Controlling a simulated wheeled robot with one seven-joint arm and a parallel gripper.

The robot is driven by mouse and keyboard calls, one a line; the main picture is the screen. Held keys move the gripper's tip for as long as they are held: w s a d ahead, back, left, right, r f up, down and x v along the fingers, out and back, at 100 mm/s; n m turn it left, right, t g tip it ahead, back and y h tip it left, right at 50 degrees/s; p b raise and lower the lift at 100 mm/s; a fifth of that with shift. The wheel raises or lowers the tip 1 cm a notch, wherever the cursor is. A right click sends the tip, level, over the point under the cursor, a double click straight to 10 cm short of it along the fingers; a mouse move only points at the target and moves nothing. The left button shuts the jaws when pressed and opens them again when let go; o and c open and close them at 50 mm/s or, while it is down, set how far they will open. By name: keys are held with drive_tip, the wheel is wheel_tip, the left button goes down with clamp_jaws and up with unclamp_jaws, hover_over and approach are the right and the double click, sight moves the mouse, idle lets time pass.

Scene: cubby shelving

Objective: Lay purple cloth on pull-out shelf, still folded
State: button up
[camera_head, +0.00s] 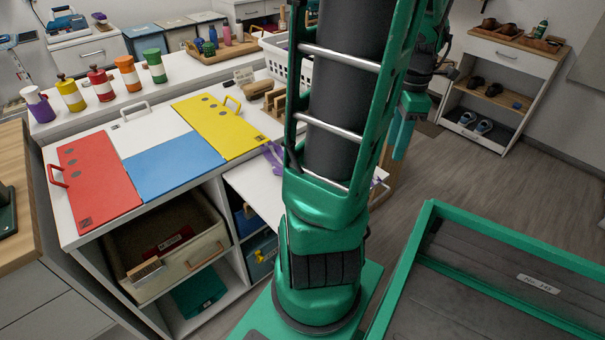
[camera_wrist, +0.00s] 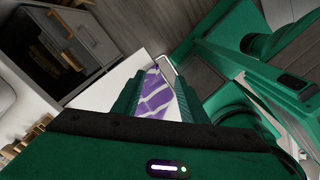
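The purple cloth (camera_wrist: 157,97) has pale stripes and shows in the wrist view between my two fingers, over a white surface. A purple piece also shows in the head view (camera_head: 273,156), at the far side of the white pull-out shelf (camera_head: 254,191), partly behind my arm. My gripper (camera_wrist: 161,84) has its fingers spread apart, one on each side of the cloth. I cannot tell whether the cloth touches the fingers or lies fully on the shelf. My arm hides the gripper and much of the shelf in the head view.
Red (camera_head: 98,178), blue (camera_head: 172,166) and yellow (camera_head: 219,125) panels cover the countertop. A drawer bin (camera_head: 190,262) and blue bins sit in cubbies below. A white basket (camera_head: 280,62) stands behind. A green-edged tray (camera_head: 490,300) is at lower right. The floor at right is clear.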

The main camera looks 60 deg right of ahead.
drive_tip(key=shift+w, duration=0.15)
drive_tip(key=c, duration=0.8)
drive_tip(key=shift+w+a+b, duration=0.1)
drive_tip(key=shift+w+b, duration=0.2)
drive_tip(key=shift+w, duration=0.05)
clamp_jaws()
drive_tip(key=w+a+f, duration=0.1)
drive_tip(key=w+a, duration=0.1)
drive_tip(key=w, duration=0.8)
drive_tip(key=w+a+f, duration=0.2)
drive_tip(key=w, duration=0.9)
drive_tip(key=w+a+f, duration=0.2)
drive_tip(key=w, duration=0.9)
drive_tip(key=shift+w+a+f, duration=0.1)
drive_tip(key=shift+a+f, duration=0.15)
drive_tip(key=shift+a, duration=0.1)
drive_tip(key=shift+f, duration=0.5)
drive_tip(key=shift+f+p, duration=0.3)
drive_tip(key=shift+f, duration=1.8)
